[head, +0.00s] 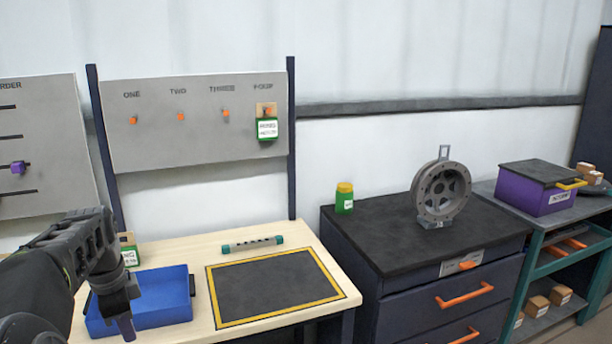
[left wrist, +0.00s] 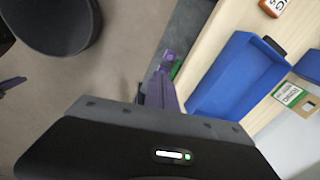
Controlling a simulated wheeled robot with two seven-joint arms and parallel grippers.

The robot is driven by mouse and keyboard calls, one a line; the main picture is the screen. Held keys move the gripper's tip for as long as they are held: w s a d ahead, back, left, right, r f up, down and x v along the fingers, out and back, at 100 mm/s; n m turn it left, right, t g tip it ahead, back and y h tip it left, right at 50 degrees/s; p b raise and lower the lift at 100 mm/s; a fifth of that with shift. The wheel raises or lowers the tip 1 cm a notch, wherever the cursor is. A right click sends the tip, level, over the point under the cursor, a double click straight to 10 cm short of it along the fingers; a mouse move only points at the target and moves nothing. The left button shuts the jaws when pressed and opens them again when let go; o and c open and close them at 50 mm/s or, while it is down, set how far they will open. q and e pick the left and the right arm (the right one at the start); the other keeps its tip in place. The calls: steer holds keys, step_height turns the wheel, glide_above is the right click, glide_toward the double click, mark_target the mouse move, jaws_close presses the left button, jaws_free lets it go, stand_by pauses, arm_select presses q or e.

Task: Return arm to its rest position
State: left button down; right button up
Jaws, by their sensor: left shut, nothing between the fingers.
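My left arm comes in at the lower left of the head view. Its gripper (head: 125,326) points down at the front left of the workbench, beside the blue tray (head: 160,312). In the left wrist view the purple fingers (left wrist: 165,92) are together with nothing between them. The blue tray (left wrist: 232,80) lies to their right, apart from them. A small purple piece at the left edge of the left wrist view may be part of my right gripper; its jaws cannot be made out.
A green-and-white box (head: 129,252) stands behind the tray. A board (head: 190,150) with orange hooks stands behind; a green package (head: 267,130) hangs under FOUR. A dark cabinet (head: 400,240) stands right.

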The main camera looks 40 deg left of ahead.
arm_select(q)
steer(key=w+d+f+n+t+y, duration=0.1)
steer(key=w+d+f+n+t, duration=0.15)
steer(key=w+f, duration=0.4)
steer(key=w+d+f+n+t+y, duration=0.1)
steer(key=w+f+n, duration=0.25)
steer(key=w, duration=0.55)
steer(key=w+d+f+n+t+h, duration=0.1)
steer(key=w+d+f, duration=0.3)
steer(key=d+f, duration=0.3)
steer(key=w+d+f+n+h, duration=0.1)
steer(key=w+d+f, duration=0.3)
steer(key=d+f, duration=0.3)
steer(key=s+d+f+h, duration=0.1)
steer(key=d+f, duration=0.4)
steer(key=d, duration=0.4)
steer(key=s+d+f+h, duration=0.1)
steer(key=s+d+f, duration=0.1)
steer(key=d+f, duration=0.5)
steer(key=s+d+f+g+h, duration=0.1)
steer(key=s+d+f+g, duration=0.1)
steer(key=s+d, duration=0.6)
steer(key=s+d+f+m+g+h, duration=0.1)
steer(key=s+d+f+g+h, duration=0.1)
steer(key=s+d, duration=0.6)
steer(key=d, duration=0.4)
steer(key=shift+d+f+m+g, duration=0.25)
steer(key=shift+f+m+g, duration=0.05)
steer(key=shift+f+g, duration=0.1)
